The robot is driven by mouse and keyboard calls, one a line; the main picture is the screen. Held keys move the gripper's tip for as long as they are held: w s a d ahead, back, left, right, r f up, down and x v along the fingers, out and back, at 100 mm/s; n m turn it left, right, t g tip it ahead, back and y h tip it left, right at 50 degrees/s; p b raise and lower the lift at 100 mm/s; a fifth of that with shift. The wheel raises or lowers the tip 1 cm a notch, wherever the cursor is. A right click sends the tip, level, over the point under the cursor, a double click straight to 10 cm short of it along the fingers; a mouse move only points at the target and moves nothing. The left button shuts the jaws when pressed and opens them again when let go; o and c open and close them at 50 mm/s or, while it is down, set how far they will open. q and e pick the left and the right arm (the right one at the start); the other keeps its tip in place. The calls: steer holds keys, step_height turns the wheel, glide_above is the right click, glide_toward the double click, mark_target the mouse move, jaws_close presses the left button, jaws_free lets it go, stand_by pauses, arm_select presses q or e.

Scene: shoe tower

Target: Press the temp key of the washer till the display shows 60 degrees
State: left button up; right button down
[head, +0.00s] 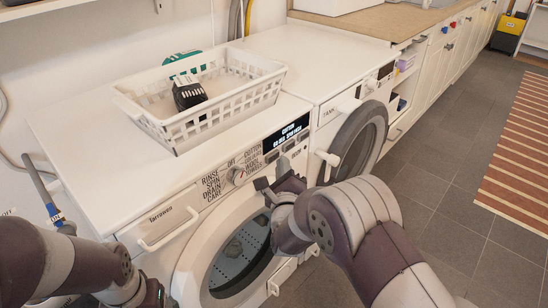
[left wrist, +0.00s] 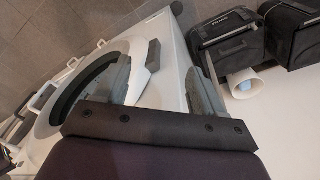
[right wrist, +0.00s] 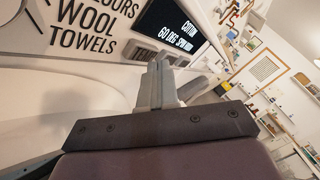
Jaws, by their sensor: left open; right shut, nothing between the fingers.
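The washer (head: 150,200) stands in front of me, with its dial (head: 237,176) and dark display (head: 286,138) on the front panel. In the right wrist view the display (right wrist: 172,28) reads COTTON and 60 DEG, with the rest of that line hard to read. My right gripper (head: 276,178) is shut and empty, just in front of the panel below the keys. In the right wrist view its fingers (right wrist: 158,80) are together; contact with a key cannot be told. My left gripper (left wrist: 158,75) is open and empty, low at the left.
A white basket (head: 205,100) with a dark object (head: 188,93) inside stands on top. Dark bags (left wrist: 228,40) show in the left wrist view.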

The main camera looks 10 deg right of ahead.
steer(key=shift+s+d, duration=0.15)
steer(key=shift+s+d, duration=0.8)
steer(key=shift+s, duration=0.2)
steer(key=shift+s+d, duration=0.75)
steer(key=shift+s, duration=0.25)
